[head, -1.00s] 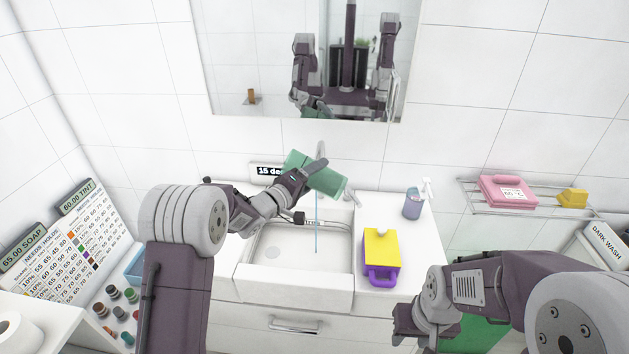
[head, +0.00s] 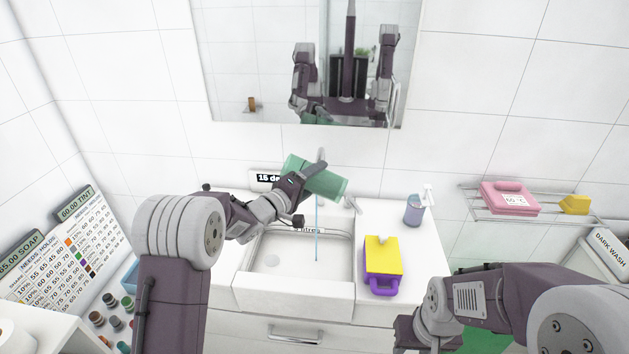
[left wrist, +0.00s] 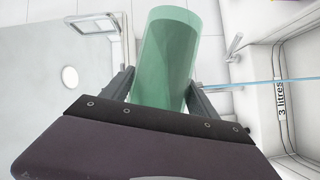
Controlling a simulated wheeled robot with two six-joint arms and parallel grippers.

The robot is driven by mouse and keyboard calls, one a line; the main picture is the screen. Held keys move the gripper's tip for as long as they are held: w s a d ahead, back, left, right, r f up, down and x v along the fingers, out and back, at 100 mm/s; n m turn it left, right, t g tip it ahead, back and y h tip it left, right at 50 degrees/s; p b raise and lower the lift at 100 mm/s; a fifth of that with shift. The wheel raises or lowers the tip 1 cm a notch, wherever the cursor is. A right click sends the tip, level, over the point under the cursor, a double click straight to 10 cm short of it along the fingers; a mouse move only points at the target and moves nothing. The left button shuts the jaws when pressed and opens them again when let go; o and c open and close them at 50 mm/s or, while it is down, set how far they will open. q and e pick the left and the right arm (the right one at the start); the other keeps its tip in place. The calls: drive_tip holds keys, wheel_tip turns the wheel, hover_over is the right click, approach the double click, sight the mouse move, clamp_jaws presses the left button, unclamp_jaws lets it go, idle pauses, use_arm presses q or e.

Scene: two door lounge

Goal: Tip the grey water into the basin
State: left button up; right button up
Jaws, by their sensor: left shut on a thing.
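My left gripper (head: 300,183) is shut on a green translucent vessel (head: 325,183), held tilted above the basin. The vessel also shows between the fingers in the left wrist view (left wrist: 165,60). A thin blue stream (head: 316,230) falls from it into the white basin (head: 292,293). The stream and a "3 litres" label (left wrist: 281,100) on the basin show in the left wrist view. The level left inside the vessel cannot be seen. My right gripper (head: 418,335) is low at the right, partly hidden by its own arm, and its jaws cannot be made out.
A tap (head: 321,157) rises behind the vessel. A mirror (head: 250,60) hangs above. A wire shelf (head: 540,212) holds a pink box.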

use_arm(q)
drive_tip(key=shift+a+r+n+b, duration=0.25)
drive_tip(key=shift+a+n+b, duration=0.15)
drive_tip(key=shift+b, duration=0.45)
drive_tip(key=shift+w+a+r+n+t+b, duration=0.1)
drive_tip(key=shift+a+r+n+t+b, duration=0.1)
drive_tip(key=shift+r+n+t+b, duration=0.2)
idle(1.2)
drive_tip(key=shift+a+r+h+b, duration=0.1)
drive_tip(key=shift+h+b, duration=0.2)
drive_tip(key=shift+b, duration=0.4)
drive_tip(key=shift+a+r+n+b, duration=0.15)
drive_tip(key=shift+r+n+b, duration=0.35)
drive_tip(key=shift+n+b, duration=0.15)
drive_tip(key=shift+r, duration=0.1)
idle(0.7)
